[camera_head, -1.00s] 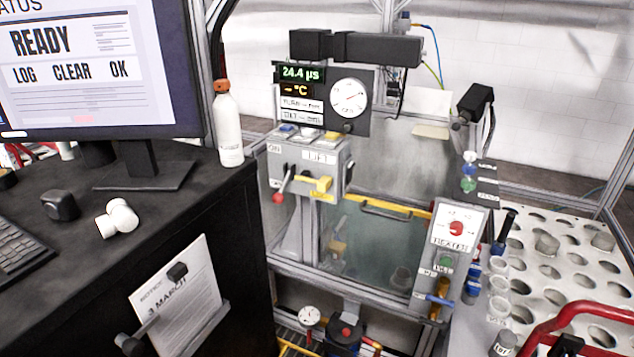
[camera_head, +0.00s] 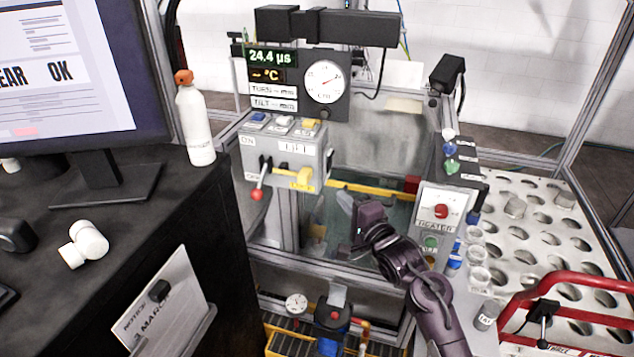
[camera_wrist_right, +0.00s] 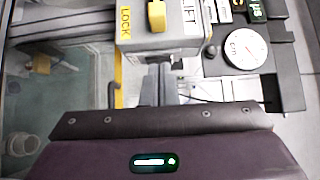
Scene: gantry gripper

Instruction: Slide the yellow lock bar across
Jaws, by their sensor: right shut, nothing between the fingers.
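The yellow lock bar (camera_head: 304,177) sits on the front of the grey control box (camera_head: 285,152), beside the red-knobbed lever (camera_head: 257,192). In the right wrist view, the yellow bar (camera_wrist_right: 157,15) shows at the top, next to a yellow LOCK label (camera_wrist_right: 125,22). My right gripper (camera_head: 352,208) is shut and empty, in front of the clear panel, right of and below the lock bar and apart from it. Its fingertips are hard to make out in the head view. My left gripper is not in view.
A yellow-edged clear guard (camera_head: 375,192) lies behind my right gripper. The heater panel (camera_head: 440,212) stands to its right. A rack with round holes (camera_head: 545,225) and a red handle frame (camera_head: 530,292) are farther right. A white bottle (camera_head: 195,125) stands left.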

